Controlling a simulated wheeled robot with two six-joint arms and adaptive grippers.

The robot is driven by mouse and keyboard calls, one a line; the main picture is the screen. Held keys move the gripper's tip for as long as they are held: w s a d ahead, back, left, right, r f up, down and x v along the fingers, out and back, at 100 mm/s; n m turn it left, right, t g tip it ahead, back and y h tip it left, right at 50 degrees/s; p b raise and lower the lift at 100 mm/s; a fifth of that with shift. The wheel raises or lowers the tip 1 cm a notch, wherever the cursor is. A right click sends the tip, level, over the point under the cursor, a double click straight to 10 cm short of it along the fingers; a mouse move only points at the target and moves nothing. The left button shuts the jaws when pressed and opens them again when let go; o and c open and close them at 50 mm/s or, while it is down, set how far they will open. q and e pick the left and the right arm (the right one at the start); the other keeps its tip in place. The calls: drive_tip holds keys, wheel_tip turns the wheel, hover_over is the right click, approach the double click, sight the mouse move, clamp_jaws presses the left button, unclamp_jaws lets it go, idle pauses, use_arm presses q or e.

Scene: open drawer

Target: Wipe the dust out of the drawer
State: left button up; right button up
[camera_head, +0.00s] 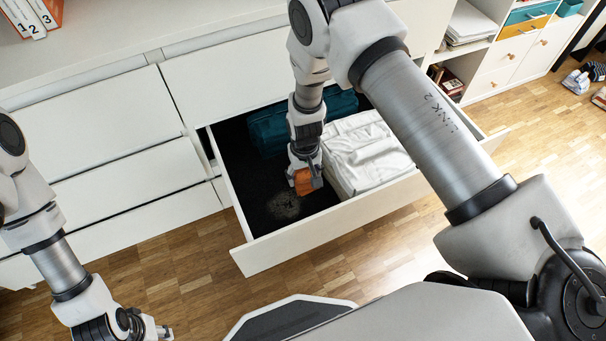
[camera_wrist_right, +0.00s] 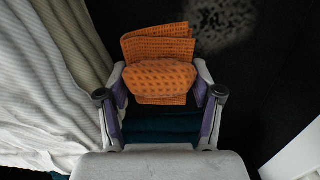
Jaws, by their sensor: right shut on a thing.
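The open drawer (camera_head: 300,237) has a black bottom. A pale grey patch of dust (camera_head: 284,206) lies on the bottom near the front; it also shows at the top of the right wrist view (camera_wrist_right: 222,18). My right gripper (camera_head: 304,178) reaches down into the drawer and is shut on an orange cloth (camera_head: 303,183). In the right wrist view the folded, patterned cloth (camera_wrist_right: 160,80) is pinched between the fingers. The cloth is just behind and right of the dust; whether it touches the bottom I cannot tell. My left gripper (camera_head: 163,331) is at the lower left, outside the drawer.
White folded fabric (camera_head: 365,150) fills the drawer's right part, close beside my right gripper. Dark teal fabric (camera_head: 268,132) lies at the back. The drawer's front left bottom is bare apart from the dust. White closed drawers (camera_head: 90,115) stand to the left.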

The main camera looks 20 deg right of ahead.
sight(304, 171)
drive_tip(key=shift+r+p, duration=1.5)
drive_tip(key=shift+r, duration=0.5)
